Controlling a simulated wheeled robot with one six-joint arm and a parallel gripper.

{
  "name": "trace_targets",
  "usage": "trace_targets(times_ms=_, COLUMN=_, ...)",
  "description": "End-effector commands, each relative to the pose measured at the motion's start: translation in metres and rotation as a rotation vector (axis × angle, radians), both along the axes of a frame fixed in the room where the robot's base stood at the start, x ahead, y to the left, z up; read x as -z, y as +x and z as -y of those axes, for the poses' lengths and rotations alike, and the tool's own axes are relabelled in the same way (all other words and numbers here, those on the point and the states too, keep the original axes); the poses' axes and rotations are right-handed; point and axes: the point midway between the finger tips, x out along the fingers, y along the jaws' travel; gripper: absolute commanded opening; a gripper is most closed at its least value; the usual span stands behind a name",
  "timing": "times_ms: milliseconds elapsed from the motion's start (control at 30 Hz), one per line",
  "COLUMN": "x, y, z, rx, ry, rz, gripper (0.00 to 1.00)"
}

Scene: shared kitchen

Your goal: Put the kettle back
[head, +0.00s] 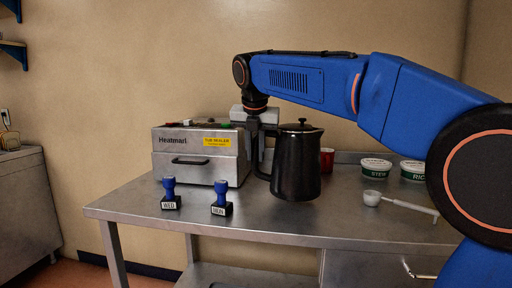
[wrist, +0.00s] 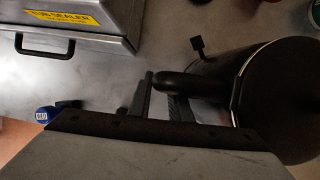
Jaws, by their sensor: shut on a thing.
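The black kettle (head: 297,165) is upright over the middle of the steel table, with its handle on the left side. My gripper (head: 260,160) points down and is shut on the kettle's handle. In the wrist view the kettle (wrist: 285,95) fills the right side, and the jaws of my gripper (wrist: 165,98) are around its handle (wrist: 190,85). The kettle's base looks a little above the tabletop, but I cannot tell for certain whether it touches.
A Heatmarl tub sealer (head: 200,155) stands left of the kettle. Two blue-handled stamps (head: 170,195) (head: 221,200) stand in front of it. A red cup (head: 327,160) is behind the kettle. Two labelled tubs (head: 376,169) (head: 413,171) and a white ladle (head: 372,198) are at right. The table's front middle (head: 290,225) is clear.

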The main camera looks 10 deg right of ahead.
Motion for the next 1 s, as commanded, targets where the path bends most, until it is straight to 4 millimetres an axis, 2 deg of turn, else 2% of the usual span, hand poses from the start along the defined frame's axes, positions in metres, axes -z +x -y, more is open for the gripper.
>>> trace_targets(times_ms=200, x=0.025, y=0.0, z=0.0, rx=0.0, ry=-0.001, rz=0.0, gripper=0.0)
trace_targets(times_ms=300, x=0.03, y=0.0, z=0.0, rx=0.0, ry=0.0, rz=0.001, gripper=0.0)
trace_targets(times_ms=733, x=0.034, y=0.0, z=0.0, rx=0.0, ry=0.0, rz=0.001, gripper=0.0)
trace_targets(times_ms=767, x=0.035, y=0.0, z=0.0, rx=0.0, ry=0.0, rz=-0.002, gripper=0.25)
trace_targets(times_ms=800, x=0.035, y=0.0, z=0.0, rx=0.0, ry=-0.001, rz=-0.001, gripper=0.35)
trace_targets(times_ms=1000, x=0.035, y=0.0, z=0.0, rx=0.0, ry=-0.001, rz=-0.001, gripper=0.37)
